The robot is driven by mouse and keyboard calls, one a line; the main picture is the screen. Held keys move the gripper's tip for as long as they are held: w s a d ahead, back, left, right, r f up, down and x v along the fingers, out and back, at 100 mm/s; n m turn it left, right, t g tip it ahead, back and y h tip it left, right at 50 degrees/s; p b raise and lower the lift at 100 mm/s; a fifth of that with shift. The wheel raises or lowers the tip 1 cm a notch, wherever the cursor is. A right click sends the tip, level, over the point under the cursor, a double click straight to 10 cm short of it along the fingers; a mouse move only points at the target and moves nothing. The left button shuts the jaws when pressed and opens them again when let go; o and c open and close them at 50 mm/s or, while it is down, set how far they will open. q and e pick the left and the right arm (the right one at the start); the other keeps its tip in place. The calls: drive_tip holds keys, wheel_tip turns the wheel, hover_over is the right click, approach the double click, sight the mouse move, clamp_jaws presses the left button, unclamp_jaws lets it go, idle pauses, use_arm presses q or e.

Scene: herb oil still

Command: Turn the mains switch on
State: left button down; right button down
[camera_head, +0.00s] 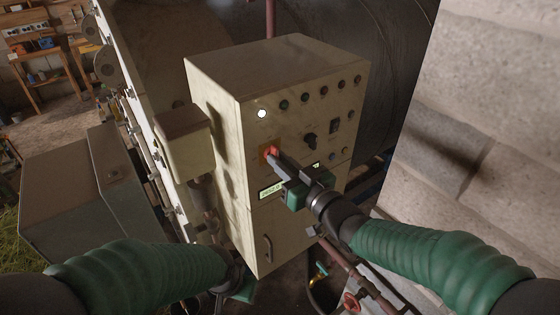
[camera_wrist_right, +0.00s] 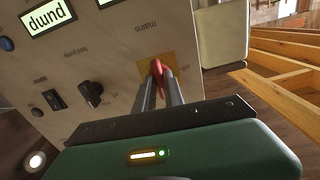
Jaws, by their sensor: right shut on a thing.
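The mains switch (camera_head: 268,151) is a red handle on a yellow plate, on the front of a cream control cabinet (camera_head: 222,150). In the right wrist view the red handle (camera_wrist_right: 156,66) sits between my fingertips, below the upside-down word "mains". My right gripper (camera_head: 275,157) is shut on the handle; its fingers also show in the wrist view (camera_wrist_right: 160,80). The fingers hide part of the switch, and I cannot tell its exact setting. My left arm is low at the left; a green part of its gripper (camera_head: 240,289) shows below the cabinet, with its fingers hidden.
A white lamp (camera_head: 262,113) glows at the panel's upper left, beside a row of dark buttons. A black knob (camera_head: 309,140) and a lit display (camera_head: 270,190) are near the switch. A block wall (camera_head: 490,110) stands close at right. Pipes with a red valve (camera_head: 350,301) run below.

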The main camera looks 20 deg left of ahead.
drive_tip(key=shift+f, duration=0.4)
drive_tip(key=c, duration=1.7)
unclamp_jaws()
drive_tip(key=shift+o, duration=1.2)
drive_tip(key=shift+r, duration=0.2)
drive_tip(key=b+v, duration=0.4)
drive_tip(key=v, duration=1.3)
drive_tip(key=shift+w, duration=0.15)
